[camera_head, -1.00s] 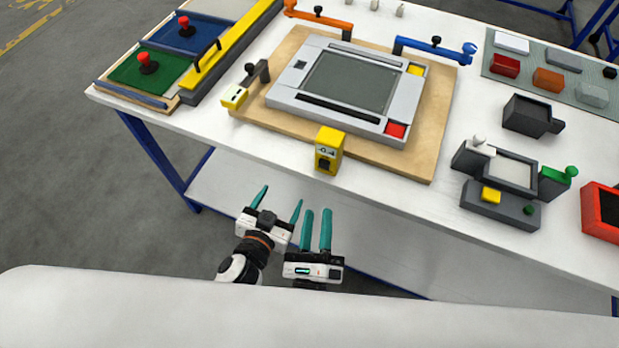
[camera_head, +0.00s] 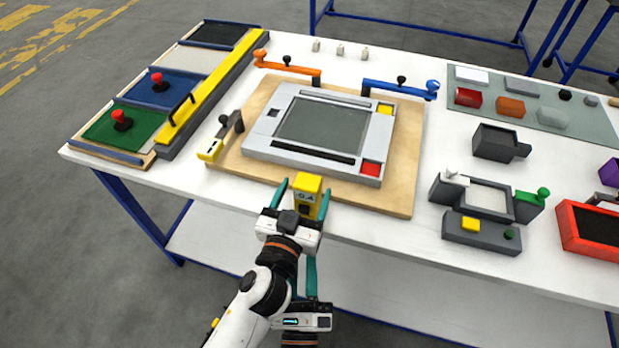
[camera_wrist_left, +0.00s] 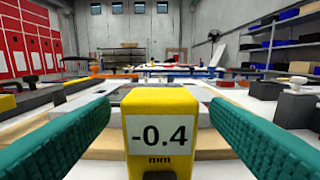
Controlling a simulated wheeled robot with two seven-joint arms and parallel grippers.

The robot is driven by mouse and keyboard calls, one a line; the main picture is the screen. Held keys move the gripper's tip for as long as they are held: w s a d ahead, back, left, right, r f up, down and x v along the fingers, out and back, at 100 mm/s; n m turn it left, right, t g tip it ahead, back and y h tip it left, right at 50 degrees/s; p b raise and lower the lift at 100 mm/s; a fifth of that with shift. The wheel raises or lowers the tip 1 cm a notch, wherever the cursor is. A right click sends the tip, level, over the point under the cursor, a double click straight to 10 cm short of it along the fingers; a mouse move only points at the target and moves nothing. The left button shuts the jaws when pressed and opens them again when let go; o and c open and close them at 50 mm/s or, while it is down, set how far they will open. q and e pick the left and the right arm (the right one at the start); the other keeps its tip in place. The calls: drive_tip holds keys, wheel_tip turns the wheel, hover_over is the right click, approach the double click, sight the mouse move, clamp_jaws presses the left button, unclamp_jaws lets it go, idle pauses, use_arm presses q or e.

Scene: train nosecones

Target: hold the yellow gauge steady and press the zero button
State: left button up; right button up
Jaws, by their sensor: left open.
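The yellow gauge (camera_head: 308,183) stands upright at the front edge of the table. Its display reads -0.4 mm in the left wrist view (camera_wrist_left: 158,141). My left gripper (camera_head: 305,190) is open, with one teal finger on each side of the gauge; in the left wrist view a gap shows between the gauge and each finger. A dark patch shows low on the gauge's front in the head view, but I cannot make out the zero button. My right gripper (camera_head: 311,262) is below and in front of the table edge, partly hidden behind my left arm; its opening is unclear.
Behind the gauge, a grey framed panel (camera_head: 262,147) lies on a wooden board (camera_head: 400,195). A small yellow-ended lever (camera_head: 211,149) is to the left. A dark fixture with a yellow block (camera_head: 470,224) and a red-rimmed tray (camera_head: 572,238) stand to the right.

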sight(310, 179)
use_arm(q)
drive_tip(key=shift+x, duration=2.3)
drive_tip(key=c, duration=1.1)
drive_tip(key=shift+c, duration=0.4)
use_arm(e)
clamp_jaws()
